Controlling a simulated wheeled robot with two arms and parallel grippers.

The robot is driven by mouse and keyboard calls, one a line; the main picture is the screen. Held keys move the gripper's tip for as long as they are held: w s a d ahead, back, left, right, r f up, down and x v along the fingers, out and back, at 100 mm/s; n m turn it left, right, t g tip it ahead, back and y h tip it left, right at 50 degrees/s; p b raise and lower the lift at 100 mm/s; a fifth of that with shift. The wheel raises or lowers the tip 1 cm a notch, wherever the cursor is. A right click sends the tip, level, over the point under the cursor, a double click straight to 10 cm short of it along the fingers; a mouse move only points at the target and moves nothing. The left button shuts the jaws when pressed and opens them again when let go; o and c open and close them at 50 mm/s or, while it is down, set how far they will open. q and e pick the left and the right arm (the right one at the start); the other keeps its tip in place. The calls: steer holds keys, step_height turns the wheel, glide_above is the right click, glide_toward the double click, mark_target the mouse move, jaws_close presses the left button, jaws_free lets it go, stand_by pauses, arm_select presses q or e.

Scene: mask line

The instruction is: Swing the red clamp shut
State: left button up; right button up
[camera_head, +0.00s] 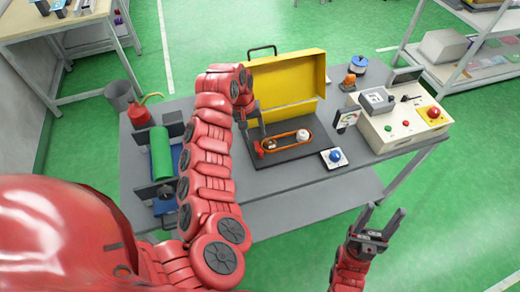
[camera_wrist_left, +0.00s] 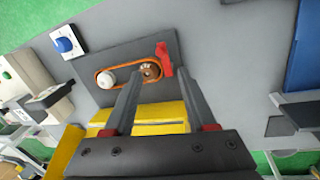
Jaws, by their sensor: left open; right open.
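The red clamp (camera_head: 259,150) stands at the left end of a dark plate (camera_head: 290,155) on the grey table. In the left wrist view the red clamp (camera_wrist_left: 164,60) rises beside the brown pulley, near the plate's edge. An orange belt (camera_head: 285,141) loops around a white pulley (camera_head: 302,136) and the brown one (camera_wrist_left: 150,70). My left gripper (camera_head: 256,128) is open just above the clamp; its fingers (camera_wrist_left: 156,76) also show in the left wrist view, apart and empty. I cannot tell if they touch the clamp. My right gripper (camera_head: 380,218) is open and empty, off the table's front edge.
A yellow cover (camera_head: 285,82) stands raised behind the plate. A blue button box (camera_head: 334,158) sits to its right, with a control box (camera_head: 400,125) further right. A green roller (camera_head: 161,153) is at the left. The table's front strip is clear.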

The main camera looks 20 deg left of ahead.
mark_target(260, 151)
arm_select(q)
steer(key=f, duration=0.3)
steer(key=d+f+p, duration=0.1)
steer(key=f, duration=0.2)
steer(key=f+p, duration=0.1)
steer(key=f, duration=0.2)
steer(key=shift+w+d, duration=0.25)
steer(key=shift+d, duration=0.05)
steer(key=shift+f, duration=0.55)
steer(key=shift+r, duration=0.1)
jaws_close()
